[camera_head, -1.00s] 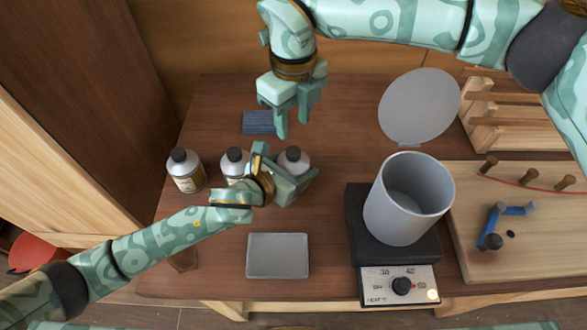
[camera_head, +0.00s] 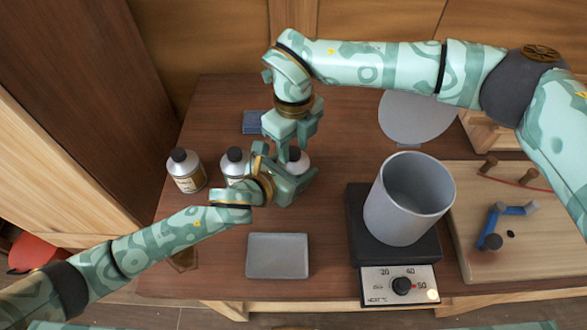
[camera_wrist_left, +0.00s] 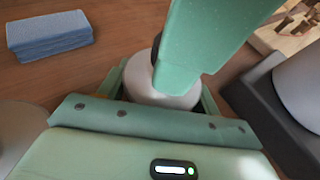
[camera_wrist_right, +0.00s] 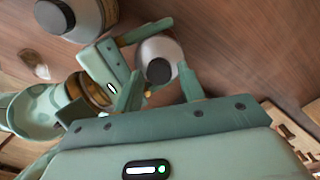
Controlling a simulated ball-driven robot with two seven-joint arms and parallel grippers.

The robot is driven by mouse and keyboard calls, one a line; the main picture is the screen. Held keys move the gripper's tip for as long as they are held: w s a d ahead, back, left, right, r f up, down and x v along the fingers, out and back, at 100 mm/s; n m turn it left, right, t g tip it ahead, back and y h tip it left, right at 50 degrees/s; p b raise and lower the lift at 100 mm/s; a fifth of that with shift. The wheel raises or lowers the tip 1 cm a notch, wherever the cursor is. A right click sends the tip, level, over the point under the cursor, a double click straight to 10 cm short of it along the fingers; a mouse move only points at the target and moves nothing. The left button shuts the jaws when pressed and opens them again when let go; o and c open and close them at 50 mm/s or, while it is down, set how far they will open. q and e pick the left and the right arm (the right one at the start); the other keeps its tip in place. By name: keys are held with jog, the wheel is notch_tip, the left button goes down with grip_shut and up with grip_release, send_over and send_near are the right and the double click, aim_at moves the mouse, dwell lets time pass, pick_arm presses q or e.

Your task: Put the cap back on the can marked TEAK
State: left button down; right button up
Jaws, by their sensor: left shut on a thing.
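Three pale cans with dark tops stand in a row on the table in the head view: a left can (camera_head: 186,170), a middle can (camera_head: 235,164) and a right can (camera_head: 298,162). I cannot read TEAK on any label. My left gripper (camera_head: 284,176) is shut on the right can, which also shows in the left wrist view (camera_wrist_left: 165,98). My right gripper (camera_head: 291,148) points down just above that can. In the right wrist view its open fingers stand either side of the can's dark round top (camera_wrist_right: 158,70), apart from it. I cannot tell whether that top is a cap or an opening.
A grey tray (camera_head: 278,256) lies in front of the cans. A blue block (camera_head: 253,122) lies behind. To the right, a grey pot (camera_head: 408,205) stands on a black hot plate (camera_head: 358,225). A wooden board (camera_head: 520,255) with pegs lies beyond it.

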jog(key=shift+f, duration=0.25)
jog(key=c, duration=0.8)
jog(key=m, duration=0.3)
jog(key=o, duration=1.1)
jog(key=shift+c, duration=0.2)
